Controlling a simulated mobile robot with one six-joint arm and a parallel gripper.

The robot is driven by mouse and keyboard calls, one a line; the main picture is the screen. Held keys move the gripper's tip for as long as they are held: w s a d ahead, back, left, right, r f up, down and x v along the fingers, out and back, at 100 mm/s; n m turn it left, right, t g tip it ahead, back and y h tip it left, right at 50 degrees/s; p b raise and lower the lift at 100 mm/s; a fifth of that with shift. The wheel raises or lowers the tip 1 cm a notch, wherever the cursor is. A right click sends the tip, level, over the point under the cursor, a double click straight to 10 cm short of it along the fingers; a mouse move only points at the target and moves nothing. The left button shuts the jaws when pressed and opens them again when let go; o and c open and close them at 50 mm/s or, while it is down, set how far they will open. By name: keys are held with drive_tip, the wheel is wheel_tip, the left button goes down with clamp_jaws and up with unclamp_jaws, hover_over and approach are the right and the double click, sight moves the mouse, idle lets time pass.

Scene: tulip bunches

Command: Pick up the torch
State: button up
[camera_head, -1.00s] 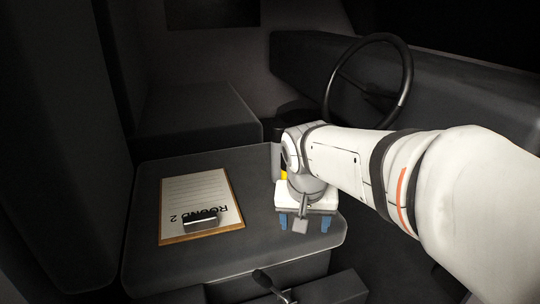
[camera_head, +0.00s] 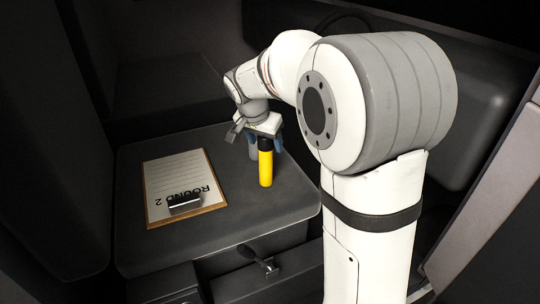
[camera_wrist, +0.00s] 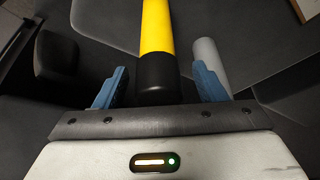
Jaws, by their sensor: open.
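The torch (camera_head: 265,168) is a yellow cylinder with a black upper end, standing upright on the dark seat in the head view. My gripper (camera_head: 265,146) is above it, with blue fingers near its black end. In the wrist view the torch (camera_wrist: 157,30) lies between the two separated fingers of my gripper (camera_wrist: 160,86), its black end close to the palm. The fingers are open, with gaps at both sides of the torch. A grey cylinder (camera_wrist: 209,62) is close to the right finger; in the head view it is mostly hidden.
A clipboard (camera_head: 165,165) with a paper reading "ROUND 2" lies on the seat (camera_head: 240,215) to the left. A lever (camera_head: 260,262) is below the front edge. A dark raised block (camera_head: 155,85) stands behind. The seat between clipboard and front edge is clear.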

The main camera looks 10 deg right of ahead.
drive_tip(key=shift+w+d+f, duration=0.1)
drive_tip(key=shift+w+f, duration=0.1)
drive_tip(key=shift+f, duration=0.35)
drive_tip(key=shift+c, duration=0.6)
clamp_jaws()
